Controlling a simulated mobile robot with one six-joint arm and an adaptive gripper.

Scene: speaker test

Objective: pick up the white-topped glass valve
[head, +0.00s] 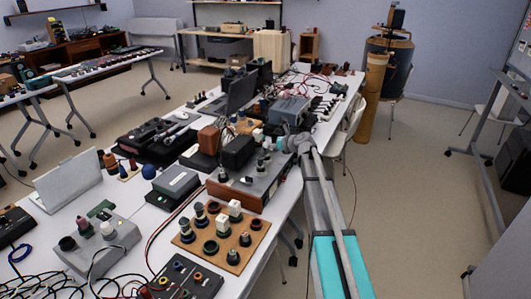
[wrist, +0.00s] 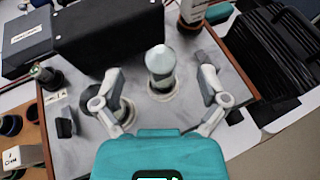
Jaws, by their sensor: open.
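A glass valve (wrist: 161,70) with a pale white domed top stands upright in a round socket on a grey panel (wrist: 208,131) with a wooden edge. My gripper (wrist: 157,100) is open in the wrist view, with one finger on each side of the valve and visible gaps on both sides. In the head view my gripper (head: 291,143) is at the right end of the wood-edged box (head: 228,192), close to several small valves on it. I cannot tell there which one is the white-topped valve.
A black box (wrist: 108,34) stands on the panel behind and left of the valve. A dark valve (wrist: 46,76) stands at the panel's left. A wooden board (head: 213,236) with several sockets and valves lies in front.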

